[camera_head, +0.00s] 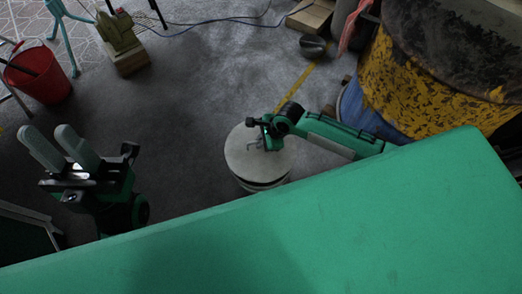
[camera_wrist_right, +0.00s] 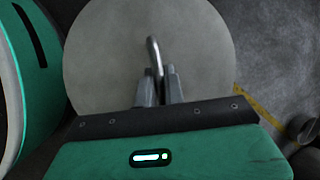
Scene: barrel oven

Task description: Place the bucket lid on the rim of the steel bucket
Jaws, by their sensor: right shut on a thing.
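The bucket lid (camera_head: 241,160) is a round grey disc with a bent metal handle. It is over the steel bucket (camera_head: 263,187), whose pale upper side shows below the lid's near edge. A dark gap shows between them there; I cannot tell whether they touch elsewhere. My right gripper (camera_head: 266,139) is shut on the lid's handle. In the right wrist view, the fingers (camera_wrist_right: 160,78) pinch the handle and the lid (camera_wrist_right: 100,55) fills the upper middle; the bucket is hidden beneath it. My left gripper (camera_head: 47,138) is open and empty, far left of the bucket.
A large rusty yellow and black barrel (camera_head: 425,85) stands at the right, with a blue drum (camera_head: 362,115) beside it. A red bucket (camera_head: 40,75) is at the upper left. A cardboard box (camera_head: 310,15) lies at the top. Grey floor left of the steel bucket is clear.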

